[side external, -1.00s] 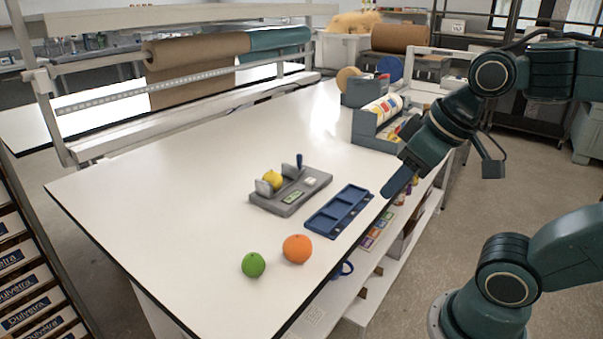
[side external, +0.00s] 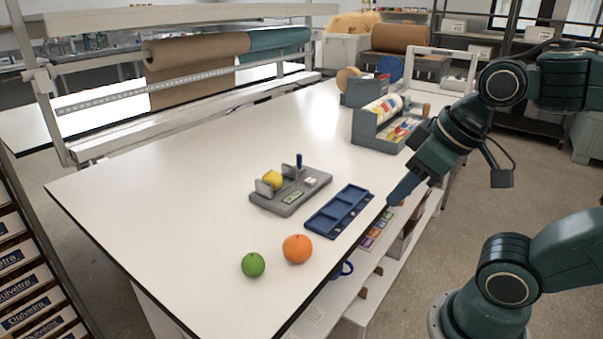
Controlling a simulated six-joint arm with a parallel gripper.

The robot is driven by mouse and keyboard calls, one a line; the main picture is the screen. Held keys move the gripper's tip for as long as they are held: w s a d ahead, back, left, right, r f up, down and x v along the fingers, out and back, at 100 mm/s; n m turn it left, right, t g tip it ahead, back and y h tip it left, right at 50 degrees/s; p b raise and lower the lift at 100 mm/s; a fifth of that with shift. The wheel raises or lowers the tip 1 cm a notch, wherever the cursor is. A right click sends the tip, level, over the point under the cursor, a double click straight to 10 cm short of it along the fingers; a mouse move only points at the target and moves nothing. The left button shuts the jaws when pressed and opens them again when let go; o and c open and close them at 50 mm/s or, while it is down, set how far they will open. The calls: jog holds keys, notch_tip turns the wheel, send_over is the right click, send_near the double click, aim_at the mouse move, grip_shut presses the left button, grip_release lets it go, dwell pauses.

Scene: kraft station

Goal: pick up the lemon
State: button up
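The yellow lemon (side external: 273,180) sits in a grey holder (side external: 287,206) on the white table, between upright grey plates that partly hide it. My gripper (side external: 394,200) is at the table's right edge, to the right of the lemon and well apart from it, just beyond the blue tray. It points down and to the left. From this side I cannot make out a gap between its fingers, and I see nothing held in it.
A blue compartment tray (side external: 326,226) lies between the holder and my gripper. An orange (side external: 297,248) and a green lime (side external: 253,264) rest near the front edge. A grey dispenser (side external: 368,130) stands at the back right.

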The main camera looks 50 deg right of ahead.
jog(key=o, duration=0.8)
jog(key=shift+c, duration=0.2)
jog(key=w+d+r+n+g, duration=0.1)
jog(key=w+r+n, duration=0.3)
jog(key=w, duration=0.4)
jog(key=w+d+r+n+g, duration=0.15)
jog(key=w+r+n, duration=0.3)
jog(key=w, duration=0.45)
jog(key=w+d+f+n+g, duration=0.1)
jog(key=w+f+n, duration=0.2)
jog(key=w, duration=0.5)
jog(key=w+d+f+n+g, duration=0.2)
jog(key=w+n, duration=0.4)
jog(key=w, duration=0.3)
jog(key=shift+w+d+f, duration=0.2)
jog(key=shift+d+f, duration=0.05)
jog(key=shift+f, duration=0.55)
